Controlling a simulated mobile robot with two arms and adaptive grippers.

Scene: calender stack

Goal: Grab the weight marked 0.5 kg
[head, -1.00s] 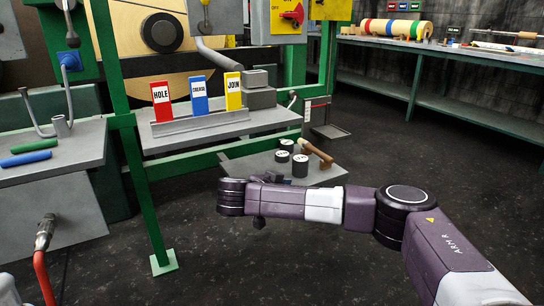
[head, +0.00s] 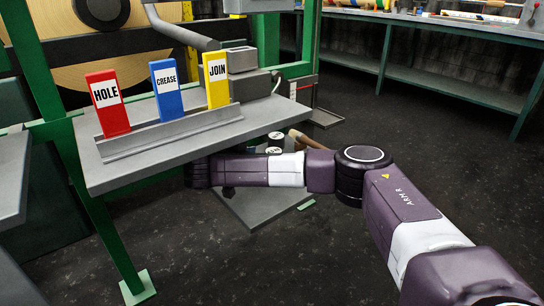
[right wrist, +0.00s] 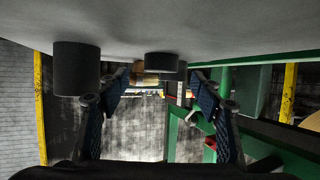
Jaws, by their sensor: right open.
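Dark cylindrical weights with pale tops stand on the low grey platform (head: 262,207). In the head view, one weight (head: 275,138) shows at the back and part of another (head: 273,150) in front of it, above my right arm. My arm hides the rest. The right wrist view is upside down. There, a large weight (right wrist: 76,68) is at the left, outside the left finger, and a smaller-looking weight (right wrist: 161,62) is farther off, between the fingers. No mark is readable. My right gripper (right wrist: 160,97) is open and empty. My left gripper is out of view.
A grey shelf (head: 200,145) with HOLE, CREASE and JOIN signs overhangs the platform's left part, close to my right wrist. A wooden-handled tool (head: 305,140) lies behind the weights. A green post (head: 100,225) stands at left; floor at right is clear.

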